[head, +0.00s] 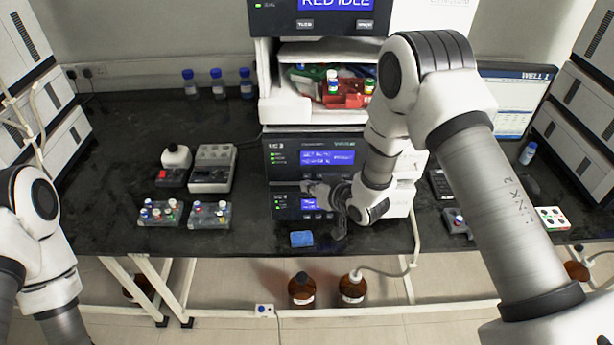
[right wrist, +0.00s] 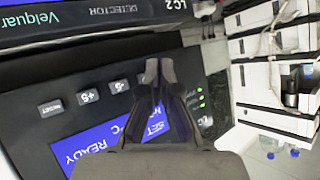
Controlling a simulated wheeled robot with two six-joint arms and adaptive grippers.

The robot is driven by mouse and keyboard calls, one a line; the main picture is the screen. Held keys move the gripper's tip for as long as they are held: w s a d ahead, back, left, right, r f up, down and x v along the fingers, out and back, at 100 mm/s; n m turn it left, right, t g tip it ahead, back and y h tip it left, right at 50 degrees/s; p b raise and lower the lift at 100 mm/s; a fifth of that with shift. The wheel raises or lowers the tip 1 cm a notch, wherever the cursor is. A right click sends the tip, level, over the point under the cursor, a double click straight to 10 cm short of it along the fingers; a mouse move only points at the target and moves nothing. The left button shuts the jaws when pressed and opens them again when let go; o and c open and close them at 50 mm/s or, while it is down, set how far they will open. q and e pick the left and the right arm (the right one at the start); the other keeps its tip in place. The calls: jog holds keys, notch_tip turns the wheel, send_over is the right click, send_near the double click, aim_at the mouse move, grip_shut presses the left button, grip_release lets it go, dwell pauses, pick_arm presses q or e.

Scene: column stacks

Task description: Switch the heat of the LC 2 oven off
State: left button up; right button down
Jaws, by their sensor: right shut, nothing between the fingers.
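In that view the dark oven panel (right wrist: 28,125) has a row of buttons, RESET (right wrist: 50,106), +5 (right wrist: 88,96) and -5 (right wrist: 118,86), and a blue display (right wrist: 88,152) reading SET, °C and READY. My right gripper (head: 308,188) is shut and empty, its fingertips (right wrist: 160,70) over the panel beside -5. They partly hide a button starting with H; I cannot tell whether they touch it. My left gripper is out of view.
A blue block (head: 301,239) lies near the bench edge before the stack. Vial racks (head: 160,213) and a grey device (head: 212,168) stand to the left. Brown bottles (head: 301,289) stand below. Bare bench (head: 110,130) lies at the far left.

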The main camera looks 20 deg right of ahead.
jog(key=shift+w+d, duration=0.1)
jog(key=shift+w, duration=0.35)
jog(key=shift+w+d, duration=0.15)
jog(key=shift+w, duration=0.2)
dwell(0.8)
jog(key=shift+s+a, duration=0.25)
jog(key=shift+s, duration=0.55)
jog(key=shift+s, duration=0.1)
jog(key=s, duration=0.2)
jog(key=s+a, duration=0.1)
jog(key=s, duration=0.1)
jog(key=shift+s+a, duration=0.2)
jog(key=shift+s, duration=0.1)
jog(key=shift+f, duration=0.1)
dwell(0.4)
